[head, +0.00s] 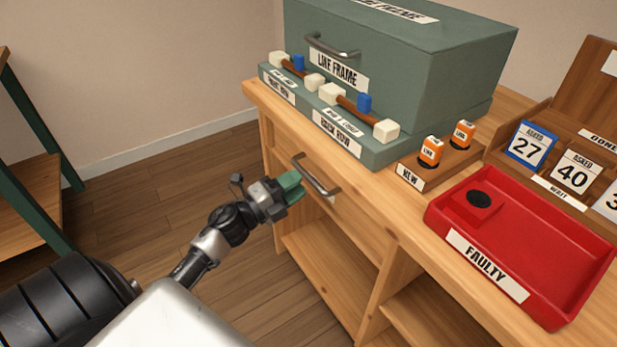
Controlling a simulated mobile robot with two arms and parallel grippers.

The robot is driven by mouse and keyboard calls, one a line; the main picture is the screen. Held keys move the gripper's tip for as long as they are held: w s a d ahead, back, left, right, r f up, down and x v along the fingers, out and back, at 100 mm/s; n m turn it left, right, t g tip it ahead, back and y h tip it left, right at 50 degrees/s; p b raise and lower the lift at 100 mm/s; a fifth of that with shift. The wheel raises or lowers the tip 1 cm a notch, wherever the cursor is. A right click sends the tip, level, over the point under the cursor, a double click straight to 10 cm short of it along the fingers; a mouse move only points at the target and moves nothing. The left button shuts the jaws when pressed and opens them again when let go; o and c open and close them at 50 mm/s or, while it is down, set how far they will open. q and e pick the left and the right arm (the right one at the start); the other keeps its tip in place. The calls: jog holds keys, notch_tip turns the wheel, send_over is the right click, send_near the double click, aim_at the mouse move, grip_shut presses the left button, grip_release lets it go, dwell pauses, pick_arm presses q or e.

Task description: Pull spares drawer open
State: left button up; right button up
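The wooden drawer (283,143) is in the front of the bench, under the top, and looks closed. I see no spares label on it. Its grey bar handle (318,177) runs at a slant across its front. My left gripper (297,188), with green fingers, is right by the handle, at its left and lower side. I cannot tell whether the fingers touch the handle or how far apart they are. My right gripper is not in view.
On the bench top (385,214) stand a green line frame cabinet (440,75), a wooden block (437,172) with orange line pieces, a red faulty tray (545,250) and a number card rack (500,160). Open shelves (318,270) lie below the drawer. A green-legged shelf (30,200) stands left; floor between is clear.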

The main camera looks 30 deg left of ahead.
aim_at(309, 174)
pick_arm(q)
jog(key=shift+x, duration=2.05)
grip_shut()
